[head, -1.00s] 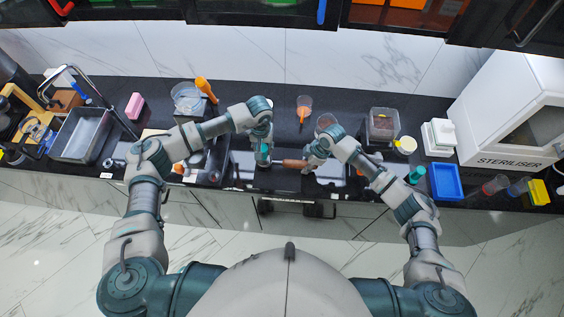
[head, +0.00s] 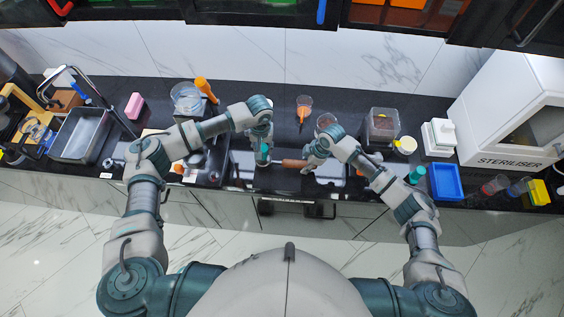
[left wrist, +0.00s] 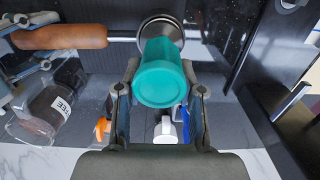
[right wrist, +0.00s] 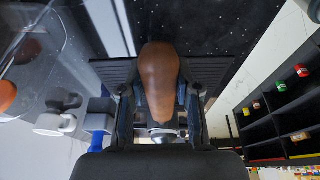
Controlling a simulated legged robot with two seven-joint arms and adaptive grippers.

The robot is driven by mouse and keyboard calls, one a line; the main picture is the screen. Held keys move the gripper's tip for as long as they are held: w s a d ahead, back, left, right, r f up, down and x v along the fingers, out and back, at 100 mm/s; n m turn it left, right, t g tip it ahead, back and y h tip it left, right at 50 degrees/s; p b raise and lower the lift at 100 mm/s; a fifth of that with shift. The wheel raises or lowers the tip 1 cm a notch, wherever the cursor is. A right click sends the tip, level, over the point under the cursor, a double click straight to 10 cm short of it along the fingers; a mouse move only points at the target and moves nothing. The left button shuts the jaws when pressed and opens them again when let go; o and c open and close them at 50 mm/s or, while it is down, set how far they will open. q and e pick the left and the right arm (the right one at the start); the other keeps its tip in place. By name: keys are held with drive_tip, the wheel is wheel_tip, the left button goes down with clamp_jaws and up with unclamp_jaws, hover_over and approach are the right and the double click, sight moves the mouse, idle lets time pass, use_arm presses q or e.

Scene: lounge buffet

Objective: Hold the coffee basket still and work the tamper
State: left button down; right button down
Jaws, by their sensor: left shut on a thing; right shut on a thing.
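The teal tamper (left wrist: 162,82) is between the fingers of my left gripper (left wrist: 160,95), which is shut on it. In the left wrist view its far end meets the round metal coffee basket (left wrist: 160,22); how deep it sits inside is hidden. In the head view the tamper (head: 264,156) shows just under my left gripper (head: 263,150). The basket's brown handle (head: 293,163) reaches right to my right gripper (head: 309,162). In the right wrist view my right gripper (right wrist: 160,98) is shut on this brown handle (right wrist: 158,75).
A clear container labelled coffee (left wrist: 50,105) shows in the left wrist view. On the dark counter are an orange scoop (head: 303,108), a lidded clear box (head: 382,126), a white scale-like block (head: 438,138), a blue tray (head: 447,182) and the white steriliser (head: 505,120).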

use_arm(q)
drive_tip(key=shift+r, duration=3.3)
use_arm(e)
drive_tip(key=c, duration=0.7)
unclamp_jaws()
drive_tip(key=shift+c, duration=0.2)
drive_tip(key=shift+d, duration=0.1)
drive_tip(key=shift+v, duration=3.7)
drive_tip(key=v, duration=1.2)
drive_tip(key=shift+f, duration=0.1)
